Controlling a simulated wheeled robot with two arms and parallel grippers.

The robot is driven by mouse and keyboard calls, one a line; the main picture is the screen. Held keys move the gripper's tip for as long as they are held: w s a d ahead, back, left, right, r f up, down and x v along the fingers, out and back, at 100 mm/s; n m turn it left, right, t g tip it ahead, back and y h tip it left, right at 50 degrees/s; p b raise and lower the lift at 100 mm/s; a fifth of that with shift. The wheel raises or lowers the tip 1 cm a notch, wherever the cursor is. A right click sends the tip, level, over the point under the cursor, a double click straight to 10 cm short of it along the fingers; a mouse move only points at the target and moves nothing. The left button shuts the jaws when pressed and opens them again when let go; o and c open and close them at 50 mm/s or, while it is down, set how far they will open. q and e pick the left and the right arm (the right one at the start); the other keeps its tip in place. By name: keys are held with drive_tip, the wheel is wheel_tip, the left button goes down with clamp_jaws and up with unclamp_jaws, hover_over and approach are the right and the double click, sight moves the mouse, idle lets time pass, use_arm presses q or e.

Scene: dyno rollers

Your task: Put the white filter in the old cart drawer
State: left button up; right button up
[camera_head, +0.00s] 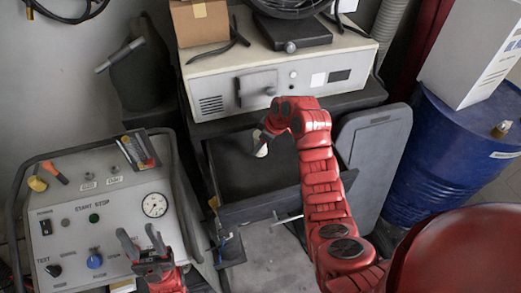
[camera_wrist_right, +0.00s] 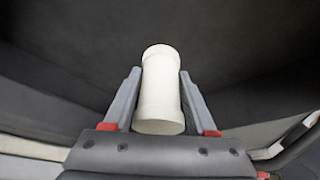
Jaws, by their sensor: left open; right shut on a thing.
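The white filter (camera_wrist_right: 160,95) is a pale cylinder between the fingers of my right gripper (camera_wrist_right: 160,88), which is shut on it. In the head view the filter (camera_head: 261,150) shows as a small white piece at the end of my right arm. My right gripper is over the open, dark old cart drawer (camera_head: 262,207); the drawer's dark inside fills the wrist view around the filter. I cannot tell how far above the drawer floor the filter is. My left gripper (camera_head: 142,243) is open and empty in front of the control panel.
The grey control panel (camera_head: 125,205) with a gauge and knobs stands at the left. A white instrument box (camera_head: 225,95) sits on the cart above the drawer. A blue barrel (camera_head: 435,150) stands at the right, with a grey lid-like panel (camera_head: 375,150) beside the cart.

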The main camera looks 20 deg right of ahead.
sight(261, 151)
wheel_tip(261, 151, down, 3)
drive_tip(key=shift+f+p, duration=0.2)
drive_tip(key=shift+p, duration=0.7)
drive_tip(key=shift+f, duration=0.1)
drive_tip(key=shift+f+b, duration=0.15)
drive_tip(key=shift+b, duration=0.2)
drive_tip(key=o, duration=1.4)
